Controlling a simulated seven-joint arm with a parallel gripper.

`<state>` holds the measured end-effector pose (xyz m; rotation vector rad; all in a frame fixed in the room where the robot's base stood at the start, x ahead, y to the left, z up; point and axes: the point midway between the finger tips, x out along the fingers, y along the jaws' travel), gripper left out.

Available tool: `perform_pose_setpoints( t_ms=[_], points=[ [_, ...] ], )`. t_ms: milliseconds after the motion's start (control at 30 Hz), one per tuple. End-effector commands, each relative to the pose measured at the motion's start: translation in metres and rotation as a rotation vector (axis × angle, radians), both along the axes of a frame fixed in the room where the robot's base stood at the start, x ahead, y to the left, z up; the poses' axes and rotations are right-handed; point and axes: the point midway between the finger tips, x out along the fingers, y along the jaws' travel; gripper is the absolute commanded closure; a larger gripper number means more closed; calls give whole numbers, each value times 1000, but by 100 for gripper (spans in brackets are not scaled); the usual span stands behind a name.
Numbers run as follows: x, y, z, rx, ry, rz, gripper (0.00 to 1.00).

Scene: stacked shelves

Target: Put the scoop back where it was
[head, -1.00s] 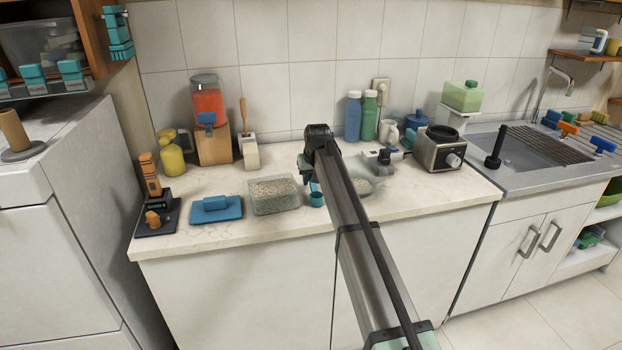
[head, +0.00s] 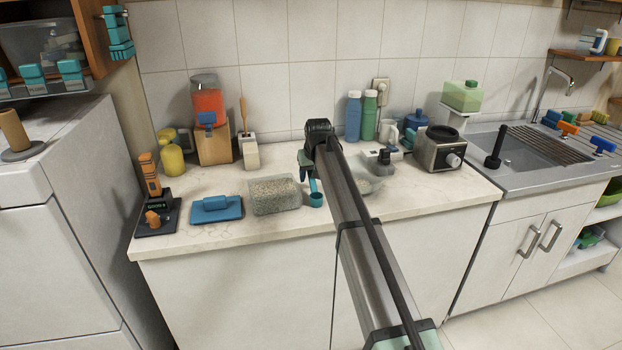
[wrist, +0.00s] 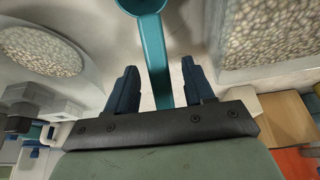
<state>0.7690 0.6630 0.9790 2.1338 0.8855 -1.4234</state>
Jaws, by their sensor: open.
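The teal scoop (head: 316,200) is at the counter just right of the clear container of grains (head: 274,195). Its handle leads from the cup back toward my gripper. My gripper (head: 306,162) is above and behind the cup, partly hidden by my arm. In the wrist view the two dark blue fingers (wrist: 159,72) are apart, with the scoop's handle (wrist: 157,55) between them and gaps on both sides. The cup is cut off at the top edge there. The container shows at the upper right (wrist: 225,55).
A glass bowl of grains (wrist: 82,80) is on the other side of the scoop, mostly behind my arm in the head view. A blue lid-like item (head: 217,209) lies left of the container. A dispenser with red contents (head: 208,115) stands behind. The counter's front strip is clear.

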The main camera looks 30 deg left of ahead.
Motion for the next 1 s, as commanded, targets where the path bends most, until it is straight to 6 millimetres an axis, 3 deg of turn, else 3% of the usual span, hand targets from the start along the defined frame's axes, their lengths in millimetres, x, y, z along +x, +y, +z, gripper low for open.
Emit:
perform_pose_setpoints(
  t_ms=[200, 500, 700, 1000],
  points=[
    [-12, -12, 40, 2, -2, 0, 47],
    [-24, -24, 80, 1, -1, 0, 47],
    [-27, -27, 91, 1, 0, -1, 47],
    [-27, -27, 92, 1, -1, 0, 47]
  ],
)
